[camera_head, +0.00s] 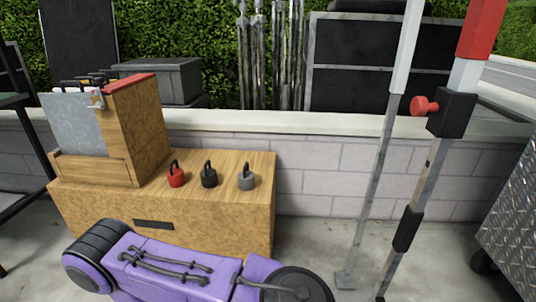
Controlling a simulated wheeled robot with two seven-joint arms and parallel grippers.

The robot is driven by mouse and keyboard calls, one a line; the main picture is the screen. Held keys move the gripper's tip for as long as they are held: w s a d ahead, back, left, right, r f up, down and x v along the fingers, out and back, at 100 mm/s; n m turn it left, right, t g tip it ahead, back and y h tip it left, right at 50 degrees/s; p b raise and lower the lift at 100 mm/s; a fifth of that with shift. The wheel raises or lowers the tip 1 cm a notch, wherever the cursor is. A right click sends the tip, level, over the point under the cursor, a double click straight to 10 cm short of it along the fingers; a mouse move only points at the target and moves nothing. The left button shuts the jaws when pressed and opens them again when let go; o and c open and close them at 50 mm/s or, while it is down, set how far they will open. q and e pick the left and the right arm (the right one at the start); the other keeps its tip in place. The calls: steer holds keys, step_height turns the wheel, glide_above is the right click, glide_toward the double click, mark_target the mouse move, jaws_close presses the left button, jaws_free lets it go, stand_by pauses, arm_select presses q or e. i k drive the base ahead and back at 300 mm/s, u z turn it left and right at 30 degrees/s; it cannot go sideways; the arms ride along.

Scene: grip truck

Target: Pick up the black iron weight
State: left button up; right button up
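The black iron weight (209,180) is a small kettlebell shape with a handle on top. It stands upright on the top of a low wooden box (262,215), between a red weight (176,179) on its left and a grey weight (247,182) on its right. The three weights stand apart from each other, and nothing touches the black one.
A taller wooden case (140,128) with a grey front panel stands on the box, left of the weights. A block wall (345,175) runs behind. Metal stands (372,200) rise on the right. The box top around the grey weight is clear.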

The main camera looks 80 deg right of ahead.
mark_target(209, 176)
steer(key=z, duration=0.9)
steer(key=i, duration=1)
steer(key=u, duration=1.05)
steer(key=i, duration=0.75)
steer(key=z, duration=1.75)
